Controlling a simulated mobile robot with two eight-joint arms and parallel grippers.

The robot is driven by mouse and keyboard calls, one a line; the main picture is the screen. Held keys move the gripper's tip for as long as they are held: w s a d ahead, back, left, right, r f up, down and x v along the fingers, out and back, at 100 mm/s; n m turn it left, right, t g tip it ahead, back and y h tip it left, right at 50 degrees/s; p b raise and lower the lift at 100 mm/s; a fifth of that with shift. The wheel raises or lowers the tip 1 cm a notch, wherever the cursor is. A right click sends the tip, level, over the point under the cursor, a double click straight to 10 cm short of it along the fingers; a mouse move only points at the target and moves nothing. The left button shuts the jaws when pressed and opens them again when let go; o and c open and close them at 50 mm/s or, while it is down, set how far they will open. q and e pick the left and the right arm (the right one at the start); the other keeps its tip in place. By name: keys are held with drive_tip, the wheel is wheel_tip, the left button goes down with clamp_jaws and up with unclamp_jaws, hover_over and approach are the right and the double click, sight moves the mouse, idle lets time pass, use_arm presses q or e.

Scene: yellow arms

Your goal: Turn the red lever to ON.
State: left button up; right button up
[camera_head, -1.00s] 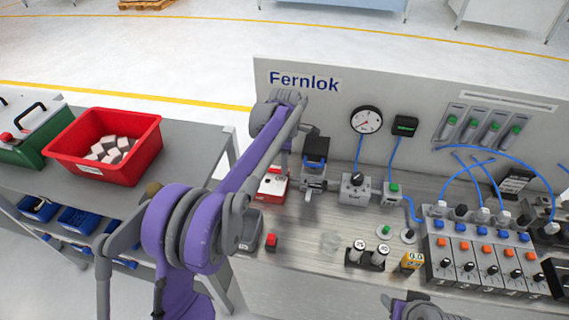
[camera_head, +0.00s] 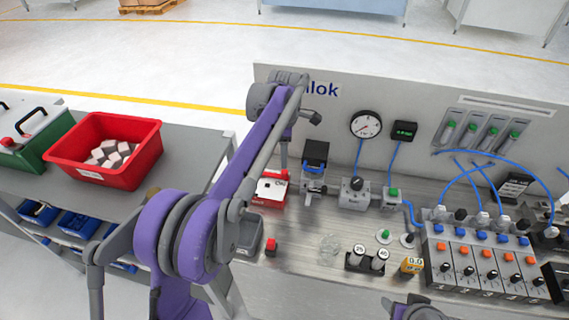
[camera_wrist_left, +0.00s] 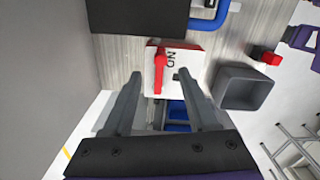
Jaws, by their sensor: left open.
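The red lever (camera_wrist_left: 159,62) is mounted on a white and red box (camera_wrist_left: 187,57) marked with letters that look like ON. The lever lies along the side of the box face away from the lettering. In the head view the box (camera_head: 271,190) stands on the bench, left of the middle and partly behind my left arm. My left gripper (camera_wrist_left: 158,75) is open and empty, its two fingers pointing toward the box. The lever shows between the fingertips, and I see no contact. My right gripper is not shown; only a piece of my right arm is at the bottom edge.
A gauge (camera_head: 366,123) and several valves are farther right. A red crate (camera_head: 150,150) is on the left table.

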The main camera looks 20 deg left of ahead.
sight(285, 171)
use_arm(q)
drive_tip(key=shift+r, duration=2.3)
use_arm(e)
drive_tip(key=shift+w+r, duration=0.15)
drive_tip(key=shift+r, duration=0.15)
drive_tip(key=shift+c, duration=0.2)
